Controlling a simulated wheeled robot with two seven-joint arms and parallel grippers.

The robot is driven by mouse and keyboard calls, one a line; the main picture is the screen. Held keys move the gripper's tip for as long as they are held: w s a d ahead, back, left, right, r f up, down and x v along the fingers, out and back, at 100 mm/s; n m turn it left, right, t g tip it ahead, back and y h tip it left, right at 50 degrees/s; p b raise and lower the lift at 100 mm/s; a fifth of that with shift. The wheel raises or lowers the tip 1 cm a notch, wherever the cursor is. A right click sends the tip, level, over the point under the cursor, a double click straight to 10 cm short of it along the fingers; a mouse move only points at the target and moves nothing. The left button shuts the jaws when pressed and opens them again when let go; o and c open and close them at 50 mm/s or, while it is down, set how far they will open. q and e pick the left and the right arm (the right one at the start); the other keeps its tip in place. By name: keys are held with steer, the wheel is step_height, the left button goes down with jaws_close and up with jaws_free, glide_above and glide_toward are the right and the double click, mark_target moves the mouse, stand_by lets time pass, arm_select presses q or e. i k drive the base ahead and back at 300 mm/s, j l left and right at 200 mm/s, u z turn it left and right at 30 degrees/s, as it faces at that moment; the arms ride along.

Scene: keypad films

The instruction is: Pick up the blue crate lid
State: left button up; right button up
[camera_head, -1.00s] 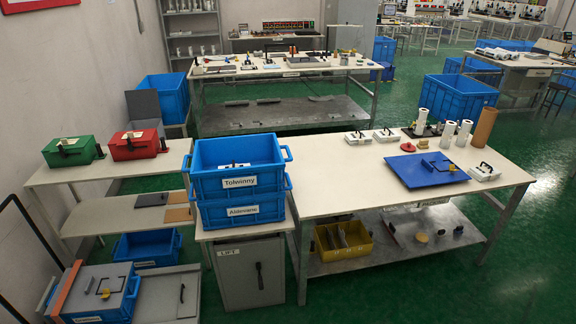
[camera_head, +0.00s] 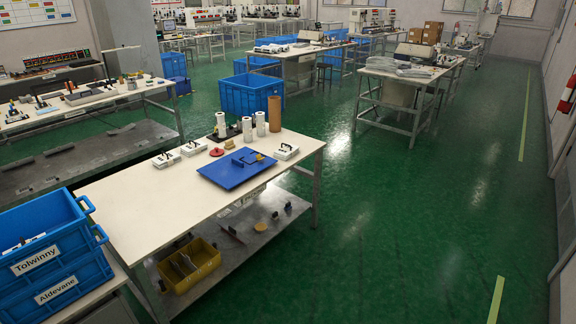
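The blue crate lid (camera_head: 222,172) lies flat on the right part of the white worktable (camera_head: 140,197). It has a dark blue handle on top and a small yellowish piece near its right side. Nothing holds it. Neither of my grippers shows in the head view.
Two stacked blue crates labelled Tolwinny (camera_head: 38,262) and Aldevane (camera_head: 58,292) stand at the lower left. White boxes with black handles, a red disc (camera_head: 216,152), white rolls and a brown cylinder (camera_head: 274,113) surround the lid. A yellow bin (camera_head: 188,268) is on the lower shelf. Green floor right of the table is clear.

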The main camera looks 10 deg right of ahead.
mark_target(229, 171)
steer(key=i+l, duration=0.45)
steer(key=i+l+u, duration=0.1)
steer(key=i+l, duration=0.35)
steer(key=l, duration=0.25)
